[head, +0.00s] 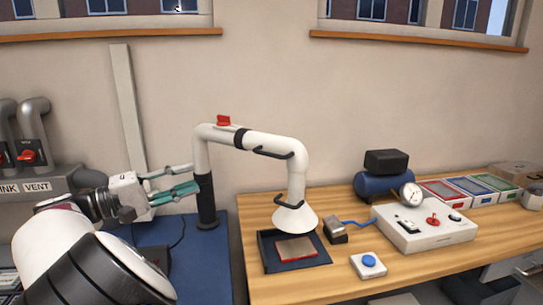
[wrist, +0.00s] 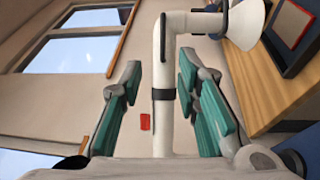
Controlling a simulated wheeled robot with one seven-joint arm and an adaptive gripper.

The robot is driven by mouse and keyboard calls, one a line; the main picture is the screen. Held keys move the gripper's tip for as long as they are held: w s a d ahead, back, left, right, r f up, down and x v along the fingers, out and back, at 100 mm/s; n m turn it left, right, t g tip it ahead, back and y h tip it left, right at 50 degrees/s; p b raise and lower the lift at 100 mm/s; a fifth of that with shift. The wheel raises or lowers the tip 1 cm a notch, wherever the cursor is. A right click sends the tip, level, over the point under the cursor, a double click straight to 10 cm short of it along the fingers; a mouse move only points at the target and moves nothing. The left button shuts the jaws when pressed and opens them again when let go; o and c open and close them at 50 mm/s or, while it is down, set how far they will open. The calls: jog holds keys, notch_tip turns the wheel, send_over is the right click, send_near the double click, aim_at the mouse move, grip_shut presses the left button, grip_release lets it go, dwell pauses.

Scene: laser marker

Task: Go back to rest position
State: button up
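My gripper (head: 188,178) is at the left in the head view, raised above the blue surface and pointing right toward the white extraction arm (head: 265,141). Its two teal-padded fingers are apart with nothing between them. In the wrist view the open fingers (wrist: 160,80) frame the white pipe (wrist: 170,60), which appears to lie beyond them. The white hood (head: 295,219) of the extraction arm hangs over a dark tray with a reddish plate (head: 297,249). A red handle (head: 223,120) sits on top of the pipe.
The wooden bench (head: 350,290) carries a white control box (head: 425,228), a blue-button box (head: 368,265), a blue tank (head: 385,186) and coloured trays (head: 483,189). A vent panel (head: 40,185) with red knobs stands at the far left. Open air lies above the bench's right half.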

jog(key=w+d+r+m+g+y, duration=0.1)
jog(key=d+g+y, duration=0.15)
jog(key=d, duration=0.95)
jog(key=w+d+r+g+y, duration=0.15)
jog(key=d+g, duration=0.25)
jog(key=d, duration=0.9)
jog(key=s+d+m+g+y, duration=0.1)
jog(key=s+d+g+y, duration=0.1)
jog(key=s+d+y, duration=0.55)
jog(key=s+d+f+m+t+y, duration=0.1)
jog(key=s+d+f+m+y, duration=0.1)
jog(key=s, duration=1.1)
jog(key=s+d+f+m+t+y, duration=0.1)
jog(key=s+d+f+t+y, duration=0.1)
jog(key=s, duration=1.1)
notch_tip(320, 180, down, 2)
jog(key=shift+d+f+m+y, duration=0.1)
jog(key=shift+d+m+y, duration=0.35)
jog(key=shift+d, duration=0.65)
